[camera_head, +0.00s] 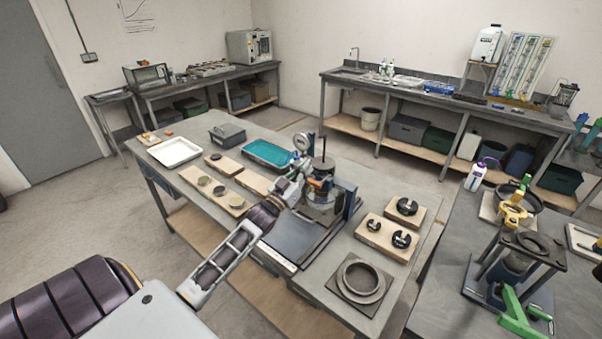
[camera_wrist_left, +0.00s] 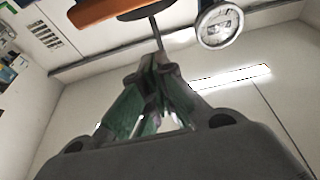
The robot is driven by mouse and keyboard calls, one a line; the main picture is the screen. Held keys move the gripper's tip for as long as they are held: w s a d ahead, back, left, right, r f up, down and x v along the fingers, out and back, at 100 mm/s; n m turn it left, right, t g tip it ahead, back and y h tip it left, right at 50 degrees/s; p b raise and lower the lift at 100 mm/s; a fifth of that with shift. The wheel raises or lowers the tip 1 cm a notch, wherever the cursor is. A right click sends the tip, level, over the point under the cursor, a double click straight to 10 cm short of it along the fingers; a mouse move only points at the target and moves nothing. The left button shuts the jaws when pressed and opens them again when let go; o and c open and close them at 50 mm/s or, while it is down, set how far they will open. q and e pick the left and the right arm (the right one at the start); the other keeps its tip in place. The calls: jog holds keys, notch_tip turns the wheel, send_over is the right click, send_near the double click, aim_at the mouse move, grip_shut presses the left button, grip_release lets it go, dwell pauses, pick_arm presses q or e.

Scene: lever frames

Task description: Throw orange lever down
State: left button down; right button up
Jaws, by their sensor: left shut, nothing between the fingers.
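The orange lever (camera_head: 318,184) shows as a small orange piece on the apparatus (camera_head: 345,203) at the middle of the near bench. In the left wrist view, the orange lever (camera_wrist_left: 112,10) crosses the top left edge, just beyond the fingertips. My left gripper (camera_head: 303,170) is right beside the apparatus, close to the lever, and partly hides it. In the left wrist view, the left gripper (camera_wrist_left: 158,68) has its fingertips together with nothing between them. Whether they touch the lever I cannot tell. My right gripper does not show.
A round dial gauge (camera_head: 303,141) and a thin upright rod (camera_head: 323,145) stand close to the left gripper. Boards with discs and black weights (camera_head: 407,207), a ring (camera_head: 361,277), a white tray (camera_head: 175,152) and a teal tray (camera_head: 269,154) occupy the bench.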

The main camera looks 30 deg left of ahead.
pick_arm(q)
jog(key=shift+f, duration=1.95)
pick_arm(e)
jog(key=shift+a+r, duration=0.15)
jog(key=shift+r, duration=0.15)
pick_arm(q)
jog(key=shift+w+f, duration=0.1)
jog(key=shift+w, duration=0.05)
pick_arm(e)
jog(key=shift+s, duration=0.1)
pick_arm(q)
jog(key=shift+a+n, duration=0.1)
jog(key=shift+n, duration=0.4)
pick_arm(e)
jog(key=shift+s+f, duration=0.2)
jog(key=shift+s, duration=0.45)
